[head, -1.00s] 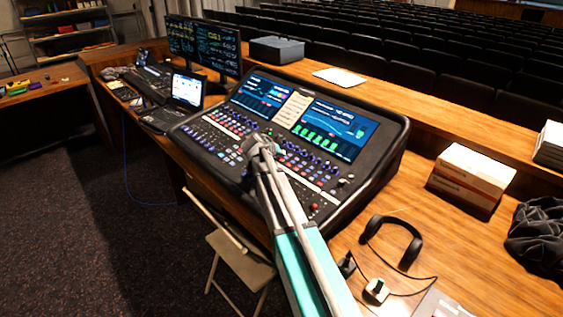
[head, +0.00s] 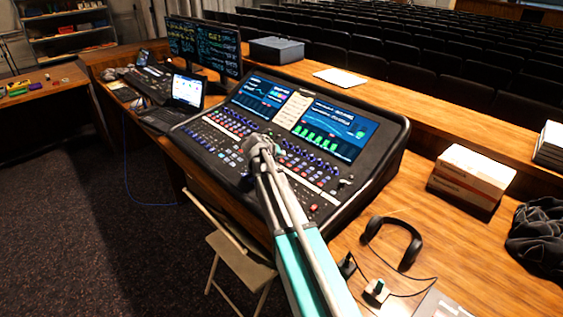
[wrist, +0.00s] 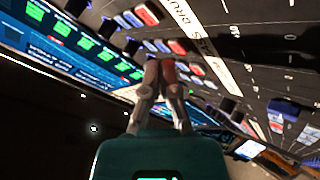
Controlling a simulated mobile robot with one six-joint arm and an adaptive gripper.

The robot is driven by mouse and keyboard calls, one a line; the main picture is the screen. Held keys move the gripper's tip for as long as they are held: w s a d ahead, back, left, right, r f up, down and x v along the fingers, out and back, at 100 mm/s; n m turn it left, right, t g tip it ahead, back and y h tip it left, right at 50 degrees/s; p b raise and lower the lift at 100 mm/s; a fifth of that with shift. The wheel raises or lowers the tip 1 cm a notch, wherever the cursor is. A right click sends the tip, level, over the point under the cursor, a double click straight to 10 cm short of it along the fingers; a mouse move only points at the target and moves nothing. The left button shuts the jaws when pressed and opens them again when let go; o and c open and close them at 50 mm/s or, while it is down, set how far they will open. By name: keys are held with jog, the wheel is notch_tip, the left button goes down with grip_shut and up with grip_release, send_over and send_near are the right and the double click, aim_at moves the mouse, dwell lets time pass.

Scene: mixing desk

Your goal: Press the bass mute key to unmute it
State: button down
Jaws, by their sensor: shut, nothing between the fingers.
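My gripper (wrist: 160,80) points at the mixing desk in the wrist view, its two fingers together and empty. The fingertips are over a row of small coloured keys (wrist: 178,47), in red, blue and pale tones. A white label strip (wrist: 207,47) runs beside this row, with lettering that seems to read BASS and DRUMS. The fingertips hide part of the row, so I cannot tell which key is the bass mute or whether they touch one. In the head view the arm's end covers the middle of the mixing desk (head: 340,185).
The desk's lit screens (head: 335,128) rise behind the keys. Dark knobs and faders surround the key row. A laptop (head: 186,90) stands left of the desk; headphones (head: 410,250) and a white box (head: 473,170) are on the right. A folding chair (head: 240,262) stands in front.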

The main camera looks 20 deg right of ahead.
aim_at(280, 163)
jog(key=shift+f+b, duration=0.65)
jog(key=shift+f, duration=0.05)
dwell(0.9)
jog(key=shift+r, duration=0.2)
jog(key=shift+r+p, duration=0.55)
jog(key=shift+p, duration=0.15)
jog(key=shift+s+a+r+p, duration=0.1)
jog(key=shift+a+r+p, duration=0.05)
jog(key=shift+r+p, duration=1.1)
jog(key=shift+a+r+p, duration=0.1)
jog(key=shift+r+p, duration=1.15)
